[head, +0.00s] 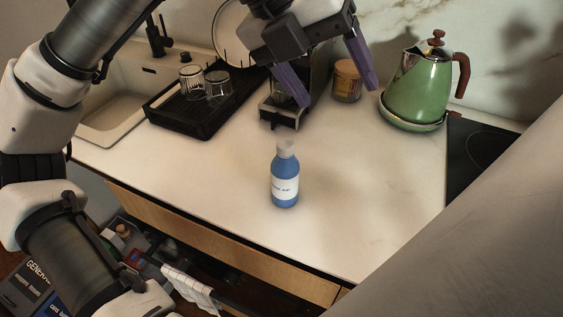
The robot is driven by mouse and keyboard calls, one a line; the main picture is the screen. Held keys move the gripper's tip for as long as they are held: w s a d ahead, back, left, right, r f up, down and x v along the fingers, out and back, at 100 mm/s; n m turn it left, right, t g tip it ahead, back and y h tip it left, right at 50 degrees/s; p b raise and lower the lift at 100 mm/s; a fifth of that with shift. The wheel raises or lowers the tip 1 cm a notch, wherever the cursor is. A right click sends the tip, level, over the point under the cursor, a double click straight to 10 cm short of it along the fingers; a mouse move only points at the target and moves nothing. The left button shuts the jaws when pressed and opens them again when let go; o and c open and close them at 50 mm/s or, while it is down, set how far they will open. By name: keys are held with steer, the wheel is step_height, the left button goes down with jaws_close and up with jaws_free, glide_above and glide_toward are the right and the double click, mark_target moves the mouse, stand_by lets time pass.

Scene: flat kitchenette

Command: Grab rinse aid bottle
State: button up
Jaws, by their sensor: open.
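The rinse aid bottle (285,183) stands upright on the pale counter, near the middle of the head view. It is blue with a white label and a whitish cap. My gripper (335,92) is open, with two purple fingers spread apart. It shows above and behind the bottle in the picture, clear of it, with nothing between the fingers. The gripper covers part of the things at the back of the counter.
A black drying rack (190,122) with glasses stands at the back left by the sink (112,122). A green kettle (415,95) and a lidded jar (346,82) stand at the back right, near the dark cooktop (482,150). The counter (350,190) around the bottle is clear.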

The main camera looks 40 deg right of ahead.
mark_target(285, 143)
steer(key=w+f+n+t+y, duration=0.1)
steer(key=w+f, duration=0.1)
steer(key=f, duration=0.2)
steer(key=w+f+n+t+y, duration=0.1)
steer(key=w+f+y, duration=0.1)
steer(key=f, duration=0.2)
steer(key=w+a+f+n+t+y+p, duration=0.1)
steer(key=w+f+y, duration=0.1)
steer(key=f, duration=0.2)
steer(key=shift+n+t, duration=0.4)
steer(key=shift+w+a+f+p, duration=0.1)
steer(key=shift+f+p, duration=0.4)
steer(key=shift+f, duration=0.9)
steer(key=shift+w+a+f+p, duration=0.1)
steer(key=shift+f+p, duration=0.4)
steer(key=shift+f, duration=0.85)
steer(key=shift+c, duration=0.3)
jaws_close()
steer(key=shift+r, duration=0.1)
